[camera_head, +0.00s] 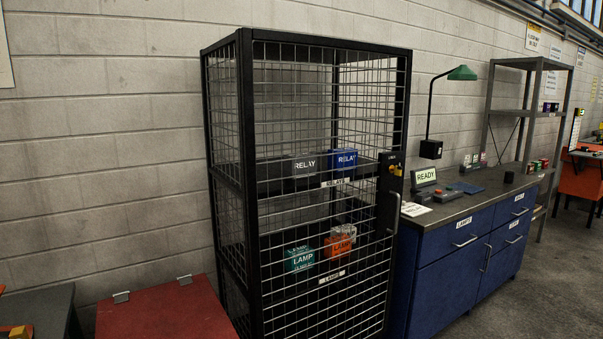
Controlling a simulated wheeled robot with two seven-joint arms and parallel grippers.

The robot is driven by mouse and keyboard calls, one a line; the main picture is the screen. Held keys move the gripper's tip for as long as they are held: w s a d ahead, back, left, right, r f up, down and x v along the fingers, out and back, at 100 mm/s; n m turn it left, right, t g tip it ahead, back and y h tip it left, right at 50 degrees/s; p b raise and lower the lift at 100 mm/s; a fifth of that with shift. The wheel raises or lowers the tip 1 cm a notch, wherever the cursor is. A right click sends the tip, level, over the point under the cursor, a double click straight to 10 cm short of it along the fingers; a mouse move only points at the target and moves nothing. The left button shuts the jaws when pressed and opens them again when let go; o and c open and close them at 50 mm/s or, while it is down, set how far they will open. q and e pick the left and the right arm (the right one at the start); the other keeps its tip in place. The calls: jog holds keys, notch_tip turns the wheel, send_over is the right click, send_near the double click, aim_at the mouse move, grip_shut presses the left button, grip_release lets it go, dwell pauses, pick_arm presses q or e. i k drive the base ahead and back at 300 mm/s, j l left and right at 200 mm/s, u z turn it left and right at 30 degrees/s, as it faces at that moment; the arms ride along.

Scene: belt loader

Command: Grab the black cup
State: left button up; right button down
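I cannot make out a black cup with certainty. A small dark, cup-sized object (509,177) stands on the grey worktop (470,205) of the blue cabinet at the right. It is too small to tell whether it is a cup. A black box-shaped piece (431,149) is at the lower end of the green lamp's stem. Neither of my grippers is in view.
A black wire-mesh cage (246,150) with a handled door holds relay and lamp boxes on shelves. A blue drawer cabinet (440,270) stands right of it, with a READY display (426,176) on top. A red-topped surface (165,312) is at lower left. Floor is clear at lower right.

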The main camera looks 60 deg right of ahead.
aim_at(509, 178)
jog(key=z, duration=3.05)
jog(key=i+l+z, duration=0.1)
jog(key=i+z, duration=0.35)
jog(key=i, duration=1.6)
jog(key=i+u, duration=0.1)
jog(key=i, duration=0.4)
jog(key=i+l+u, duration=0.15)
jog(key=i, duration=0.4)
jog(key=i+l+u, duration=0.1)
jog(key=i, duration=0.4)
jog(key=i+l+u, duration=0.1)
jog(key=i, duration=0.4)
jog(key=l, duration=0.1)
